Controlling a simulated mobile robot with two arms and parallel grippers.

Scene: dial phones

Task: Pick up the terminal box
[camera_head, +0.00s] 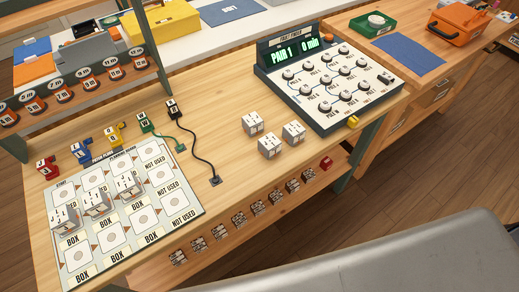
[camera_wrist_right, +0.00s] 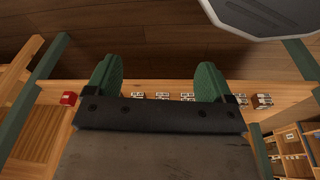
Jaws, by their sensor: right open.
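Three loose white terminal boxes stand close together right of the middle of the bench in the head view: a back-left one (camera_head: 253,123), a front one (camera_head: 270,145) and a right one (camera_head: 293,132). More white boxes (camera_head: 125,184) sit on the left part of a printed board (camera_head: 185,211) with squares marked BOX and NOT USED. My right gripper (camera_wrist_right: 158,82) shows in the right wrist view with its green fingers wide apart and nothing between them. The loose boxes cannot be made out there. Neither gripper shows in the head view.
A tester (camera_head: 335,78) with a lit display and knobs stands right of the boxes. Black and green leads (camera_head: 196,150) lie left of them. Small blocks (camera_head: 240,220) and a red piece (camera_head: 326,163) line the front ledge. Bare wood surrounds the boxes.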

